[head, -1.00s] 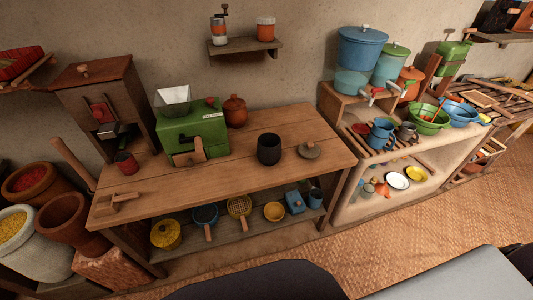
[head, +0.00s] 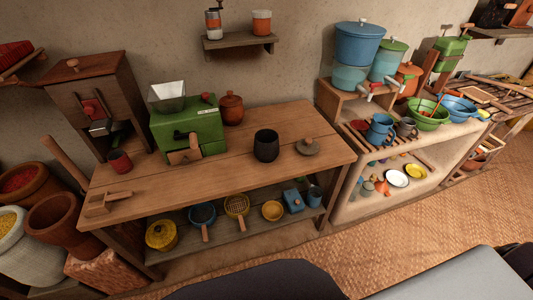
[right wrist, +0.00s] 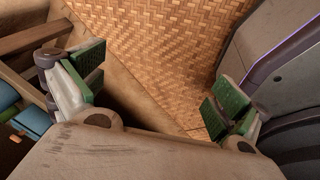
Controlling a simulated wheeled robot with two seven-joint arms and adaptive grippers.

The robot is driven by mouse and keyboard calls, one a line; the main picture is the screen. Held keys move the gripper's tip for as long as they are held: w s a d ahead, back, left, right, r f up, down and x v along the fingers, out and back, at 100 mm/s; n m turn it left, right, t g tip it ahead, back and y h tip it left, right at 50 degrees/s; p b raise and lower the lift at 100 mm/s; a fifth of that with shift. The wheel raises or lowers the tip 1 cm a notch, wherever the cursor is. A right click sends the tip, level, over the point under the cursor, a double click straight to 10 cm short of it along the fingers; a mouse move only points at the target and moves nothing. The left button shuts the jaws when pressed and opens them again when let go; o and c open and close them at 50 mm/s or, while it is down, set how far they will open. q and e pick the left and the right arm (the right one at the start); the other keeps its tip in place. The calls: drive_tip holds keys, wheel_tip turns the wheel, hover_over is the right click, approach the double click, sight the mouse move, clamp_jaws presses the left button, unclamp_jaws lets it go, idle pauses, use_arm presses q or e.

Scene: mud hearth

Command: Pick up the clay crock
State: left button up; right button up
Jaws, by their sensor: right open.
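A reddish-brown clay pot with a lid (head: 231,108) stands upright at the back of the wooden table, just right of the green mill. A dark, open pot (head: 266,146) stands nearer the middle of the table, with a loose round lid (head: 308,146) lying to its right. I cannot tell for certain which of the two pots is the clay crock. My right gripper (right wrist: 157,85) shows in the right wrist view, open and empty, above the woven floor and apart from both pots. My left gripper is in no view.
The green mill (head: 190,128) and a small red-brown cup (head: 119,162) share the table (head: 215,175). Pans and bowls fill its lower shelf (head: 225,229). A crowded cabinet (head: 345,205) stands to the right. The table's front middle is clear, and woven floor (head: 440,207) lies in front.

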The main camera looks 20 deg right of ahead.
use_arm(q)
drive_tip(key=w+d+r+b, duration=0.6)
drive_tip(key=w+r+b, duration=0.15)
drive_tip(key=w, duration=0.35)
use_arm(e)
drive_tip(key=w+a+r+n+t, duration=0.1)
drive_tip(key=w+r+n+t, duration=0.3)
drive_tip(key=w+r, duration=0.7)
drive_tip(key=w+a+r+n+t, duration=0.15)
drive_tip(key=w+r+n, duration=0.55)
drive_tip(key=w, duration=0.8)
use_arm(q)
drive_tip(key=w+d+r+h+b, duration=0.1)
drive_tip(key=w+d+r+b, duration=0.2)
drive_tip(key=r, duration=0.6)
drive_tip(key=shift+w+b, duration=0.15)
drive_tip(key=shift+b, duration=1.1)
use_arm(e)
drive_tip(key=w+a+r+n+t+y, duration=0.1)
drive_tip(key=w+a+r+n+t, duration=0.1)
drive_tip(key=r+n, duration=0.4)
drive_tip(key=w+a+r+n+t+y, duration=0.1)
drive_tip(key=r+n, duration=0.5)
drive_tip(key=r, duration=0.9)
drive_tip(key=w+a+r+n+t, duration=0.2)
drive_tip(key=w+r+n+t, duration=0.3)
drive_tip(key=r, duration=0.6)
drive_tip(key=shift+w+a+r+n+y, duration=0.35)
drive_tip(key=shift+w+a+n+y, duration=0.05)
drive_tip(key=shift+w+n, duration=0.7)
